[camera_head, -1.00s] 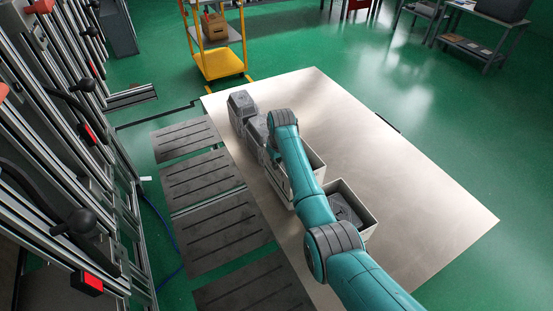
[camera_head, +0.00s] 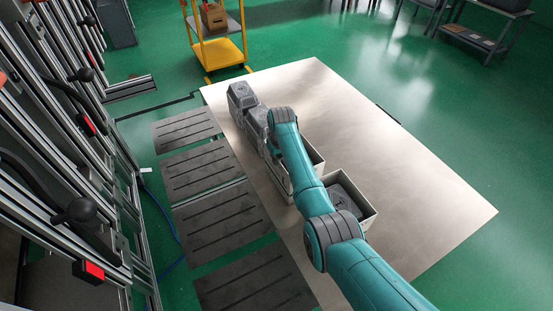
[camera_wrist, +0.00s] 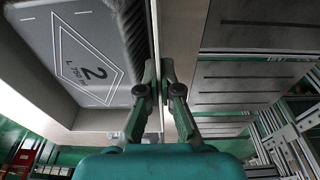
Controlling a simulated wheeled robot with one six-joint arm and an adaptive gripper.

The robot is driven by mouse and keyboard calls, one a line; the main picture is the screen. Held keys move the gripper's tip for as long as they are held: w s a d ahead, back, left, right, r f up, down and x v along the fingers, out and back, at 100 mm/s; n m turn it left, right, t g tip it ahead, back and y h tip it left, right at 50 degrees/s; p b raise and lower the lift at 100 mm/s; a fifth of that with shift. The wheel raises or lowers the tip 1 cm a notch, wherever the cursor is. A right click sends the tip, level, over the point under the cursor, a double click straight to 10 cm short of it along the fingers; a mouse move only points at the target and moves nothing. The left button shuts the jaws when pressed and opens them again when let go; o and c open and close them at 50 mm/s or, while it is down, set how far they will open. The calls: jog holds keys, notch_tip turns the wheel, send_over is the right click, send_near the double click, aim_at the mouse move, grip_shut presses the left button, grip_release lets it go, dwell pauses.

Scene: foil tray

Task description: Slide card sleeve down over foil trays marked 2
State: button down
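A grey foil tray marked 2 (camera_wrist: 88,70) is at the upper left of the wrist view, with white walls of the card sleeve (camera_wrist: 32,78) along its left and lower sides. My gripper (camera_wrist: 160,78) has its fingers close together on either side of a thin sleeve wall, just right of the tray. In the head view my arm hides my gripper and much of this sleeve; a pale part of it (camera_head: 317,158) shows beside the arm. How far the sleeve sits down over the tray is unclear.
Another pale open box (camera_head: 365,212) with a grey tray (camera_head: 346,198) inside stands near my arm. Grey stacks (camera_head: 241,97) (camera_head: 257,120) stand at the table's far left. The table's (camera_head: 400,165) right side is clear. Slotted dark plates (camera_head: 203,172) and a metal frame (camera_head: 75,150) lie left.

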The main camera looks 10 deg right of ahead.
jog(key=shift+f, duration=0.2)
jog(key=c, duration=1.2)
grip_release()
jog(key=shift+c, duration=0.2)
jog(key=shift+r, duration=0.1)
notch_tip(320, 180, up, 12)
jog(key=s, duration=0.1)
jog(key=shift+s+d+f, duration=0.2)
jog(key=shift+s, duration=0.15)
